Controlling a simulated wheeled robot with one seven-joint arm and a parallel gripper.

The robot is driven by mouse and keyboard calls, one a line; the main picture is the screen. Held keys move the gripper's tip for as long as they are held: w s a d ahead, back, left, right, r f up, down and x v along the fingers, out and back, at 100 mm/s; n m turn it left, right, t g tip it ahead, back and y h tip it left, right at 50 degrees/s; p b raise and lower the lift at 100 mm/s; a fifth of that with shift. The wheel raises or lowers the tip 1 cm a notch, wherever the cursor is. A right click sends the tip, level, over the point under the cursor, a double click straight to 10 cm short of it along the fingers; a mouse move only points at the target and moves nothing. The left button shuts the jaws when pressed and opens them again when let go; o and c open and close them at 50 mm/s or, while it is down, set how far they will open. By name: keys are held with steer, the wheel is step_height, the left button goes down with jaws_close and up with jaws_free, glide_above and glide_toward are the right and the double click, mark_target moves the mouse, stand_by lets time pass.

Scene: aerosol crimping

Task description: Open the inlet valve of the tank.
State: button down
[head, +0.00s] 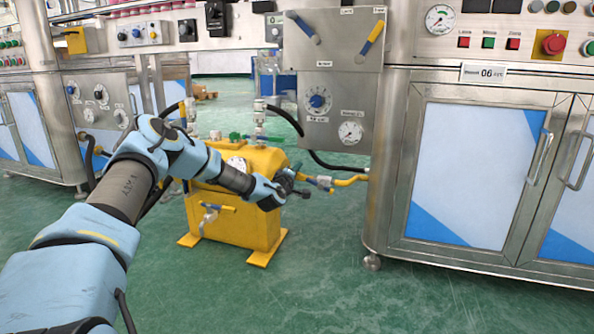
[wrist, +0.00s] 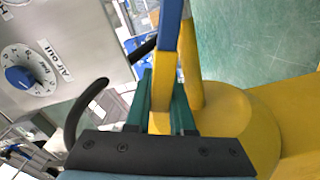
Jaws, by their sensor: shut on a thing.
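The yellow tank (head: 232,208) stands on the green floor in the middle of the head view. A yellow inlet pipe (head: 352,181) runs from its right side toward the steel machine. My gripper (head: 287,182) is at this pipe, just right of the tank. In the wrist view, my gripper (wrist: 162,112) has its dark green fingers on either side of a yellow and blue valve lever (wrist: 167,62) and is shut on it. The lever lies close beside the yellow pipe (wrist: 191,65). The valve body is mostly hidden by my gripper in the head view.
A steel cabinet (head: 470,175) stands at the right, with a gauge and knob panel (head: 334,112) behind the pipe. A black hose (head: 325,160) runs near my gripper. A lower valve (head: 212,212) is on the tank's front. The floor in front is clear.

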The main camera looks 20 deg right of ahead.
steer(key=c, duration=0.8)
jaws_free()
